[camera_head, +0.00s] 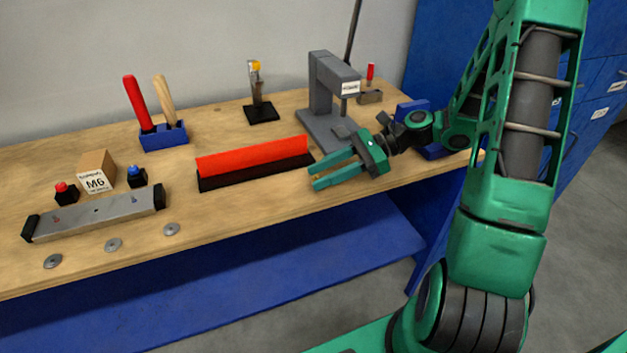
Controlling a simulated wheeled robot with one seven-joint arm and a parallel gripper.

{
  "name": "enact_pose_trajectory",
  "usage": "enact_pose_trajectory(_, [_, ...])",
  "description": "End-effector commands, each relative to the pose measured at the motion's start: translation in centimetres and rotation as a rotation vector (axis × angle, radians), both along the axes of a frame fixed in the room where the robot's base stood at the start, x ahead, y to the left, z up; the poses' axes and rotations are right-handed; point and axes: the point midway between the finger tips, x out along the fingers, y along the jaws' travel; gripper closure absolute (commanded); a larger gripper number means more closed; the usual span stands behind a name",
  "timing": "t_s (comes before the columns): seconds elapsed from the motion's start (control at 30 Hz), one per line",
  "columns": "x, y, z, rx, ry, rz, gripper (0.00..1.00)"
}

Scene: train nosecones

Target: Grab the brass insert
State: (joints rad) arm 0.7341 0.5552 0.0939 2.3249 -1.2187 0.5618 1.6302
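My gripper (314,178) is green and points left, above the front right part of the workbench. Its two fingers are apart with nothing visible between them. I cannot make out the brass insert for certain. A small yellow-orange piece (256,66) shows at the top of an upright holder on a black base (262,112) at the back of the bench. It is too small to tell what it is. A cardboard box marked M6 (96,173) stands at the left, far from my gripper, and its contents are hidden.
On the wooden bench (235,215) lies a red bar in a black base (252,157), left of my gripper. A grey press (325,95) stands just behind my gripper. A blue holder (165,137), a metal bar (95,213) and several washers (112,245) are further left.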

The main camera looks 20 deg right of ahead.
Motion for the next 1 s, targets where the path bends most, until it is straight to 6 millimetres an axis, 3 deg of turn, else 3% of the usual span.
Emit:
enact_pose_trajectory(0.03, [0.0, 0.0, 0.0, 0.0, 0.0, 0.0, 0.77])
enact_pose_trajectory(0.13, [0.0, 0.0, 0.0, 0.0, 0.0, 0.0, 1.0])
enact_pose_trajectory(0.63, [0.0, -0.1, 0.8, 0.0, -0.002, -0.001, 1.0])
enact_pose_trajectory(0.87, [0.0, -0.2, 4.1, -0.004, -0.005, -0.003, 1.0])
enact_pose_trajectory(1.0, [-1.5, 2.7, 6.0, -0.002, -0.002, 0.001, 1.0])
